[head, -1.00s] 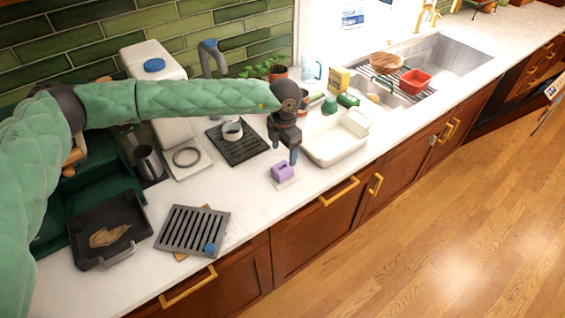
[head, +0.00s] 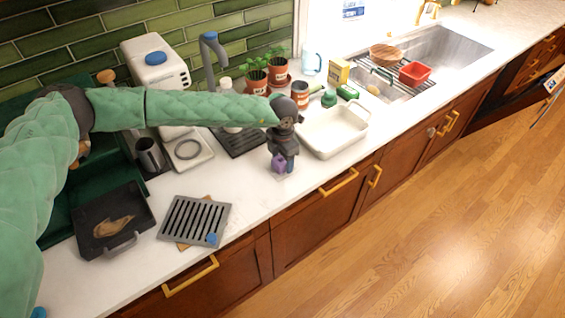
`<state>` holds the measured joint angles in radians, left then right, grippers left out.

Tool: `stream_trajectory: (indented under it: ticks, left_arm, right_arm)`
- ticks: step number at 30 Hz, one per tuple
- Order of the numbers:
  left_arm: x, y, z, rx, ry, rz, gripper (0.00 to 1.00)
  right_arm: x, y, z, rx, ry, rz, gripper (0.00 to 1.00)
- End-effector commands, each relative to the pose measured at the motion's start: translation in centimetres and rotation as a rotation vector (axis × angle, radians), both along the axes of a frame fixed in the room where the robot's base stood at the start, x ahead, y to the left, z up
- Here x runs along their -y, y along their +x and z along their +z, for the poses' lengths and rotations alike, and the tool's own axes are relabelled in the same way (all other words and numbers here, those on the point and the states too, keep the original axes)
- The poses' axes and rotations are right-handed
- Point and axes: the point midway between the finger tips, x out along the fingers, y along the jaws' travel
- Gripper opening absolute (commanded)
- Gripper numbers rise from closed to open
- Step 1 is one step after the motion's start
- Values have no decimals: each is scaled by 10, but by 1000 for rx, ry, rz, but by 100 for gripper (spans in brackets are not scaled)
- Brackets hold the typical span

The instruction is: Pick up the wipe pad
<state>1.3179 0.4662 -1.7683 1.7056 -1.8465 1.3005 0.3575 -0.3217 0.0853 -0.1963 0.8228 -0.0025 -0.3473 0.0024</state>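The wipe pad (head: 279,164) appears to be the small piece with a purple block-shaped grip and a pale base, on the white counter left of the white basin. My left gripper (head: 284,160) points down right at it, with its fingers at the purple grip and covering part of it. Whether the fingers are closed on the grip or only beside it cannot be made out. The pad still appears to be at counter level. My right gripper is not in view.
The white basin (head: 334,138) stands close right of the pad. A dark ridged mat (head: 240,143) lies behind left. A grey slotted grate (head: 195,221) and a black tray (head: 113,218) lie front left. Bare counter lies between grate and pad.

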Motion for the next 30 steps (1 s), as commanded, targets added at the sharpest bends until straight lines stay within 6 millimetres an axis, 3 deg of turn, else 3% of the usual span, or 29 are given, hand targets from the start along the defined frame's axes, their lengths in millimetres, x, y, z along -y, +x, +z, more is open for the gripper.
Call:
stream_trajectory:
  ticks: [1, 5, 8, 16, 23, 30]
  left_arm:
    - [0, 0, 0, 0, 0, 0, 49]
    - [0, 0, 0, 0, 0, 0, 24]
    - [0, 0, 0, 0, 0, 0, 19]
    - [0, 0, 6, 1, -1, 0, 19]
    - [1, 0, 42, 2, -2, -1, 19]
    - [48, -25, 70, 0, -2, -5, 19]
  right_arm:
    - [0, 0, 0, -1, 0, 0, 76]
    - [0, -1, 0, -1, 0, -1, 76]
    - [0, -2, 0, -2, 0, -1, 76]
    - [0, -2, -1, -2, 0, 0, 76]
    - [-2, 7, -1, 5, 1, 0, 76]
    - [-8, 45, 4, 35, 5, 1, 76]
